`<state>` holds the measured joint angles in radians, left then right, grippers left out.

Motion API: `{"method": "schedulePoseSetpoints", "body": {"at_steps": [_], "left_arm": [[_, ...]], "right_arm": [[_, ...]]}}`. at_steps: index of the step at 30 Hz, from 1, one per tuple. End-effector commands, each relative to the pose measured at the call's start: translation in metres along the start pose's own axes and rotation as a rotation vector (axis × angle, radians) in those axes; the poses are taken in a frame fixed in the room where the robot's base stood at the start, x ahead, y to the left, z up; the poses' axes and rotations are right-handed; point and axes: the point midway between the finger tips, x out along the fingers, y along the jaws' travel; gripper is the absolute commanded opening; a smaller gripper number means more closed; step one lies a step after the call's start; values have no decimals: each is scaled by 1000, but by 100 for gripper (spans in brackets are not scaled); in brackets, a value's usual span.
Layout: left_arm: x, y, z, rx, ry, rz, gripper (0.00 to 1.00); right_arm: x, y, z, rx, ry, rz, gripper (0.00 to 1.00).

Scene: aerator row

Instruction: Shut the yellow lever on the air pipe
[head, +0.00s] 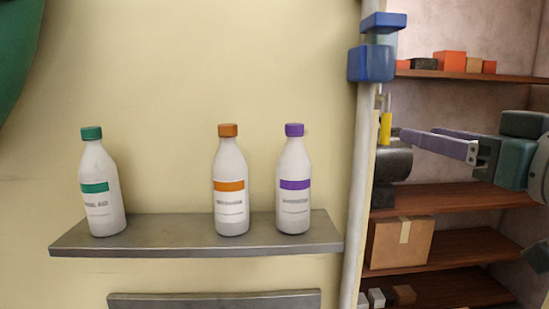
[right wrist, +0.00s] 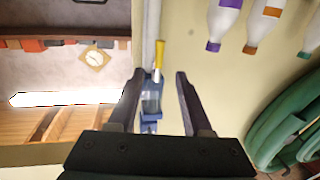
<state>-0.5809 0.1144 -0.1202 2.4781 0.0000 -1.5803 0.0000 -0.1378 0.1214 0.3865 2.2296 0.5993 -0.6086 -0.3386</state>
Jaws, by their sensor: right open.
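The yellow lever (head: 386,128) hangs upright beside the pale air pipe (head: 361,190), roughly in line with it, below blue fittings (head: 371,63). In the right wrist view, the yellow lever (right wrist: 160,57) stands along the pipe, beside a blue fitting (right wrist: 151,98). My right gripper (head: 421,137) is open, coming from the right with its fingertips close to the lever. In the right wrist view, the lever lies in the gap between the fingertips of my right gripper (right wrist: 160,74); I cannot tell whether they touch it. My left gripper is not in view.
Bottles with green (head: 100,190), orange (head: 230,185) and purple (head: 294,185) caps stand on a grey shelf (head: 150,243) left of the pipe. A dark cylinder (head: 394,163) sits just below the lever. Wooden shelves (head: 450,196) with boxes are at right. Green hose (right wrist: 275,125) hangs on the wall.

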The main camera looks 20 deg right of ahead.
Motion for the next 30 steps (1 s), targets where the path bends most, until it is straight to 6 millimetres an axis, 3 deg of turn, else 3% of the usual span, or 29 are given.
{"method": "schedulePoseSetpoints", "body": {"at_steps": [5, 18, 30], "left_arm": [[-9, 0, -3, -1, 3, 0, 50], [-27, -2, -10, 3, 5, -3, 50], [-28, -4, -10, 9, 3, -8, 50]], "right_arm": [[16, 2, -6, 4, 8, 3, 50], [86, 1, -4, 2, 3, 1, 50], [98, 0, -2, 0, 2, 1, 50]]}}
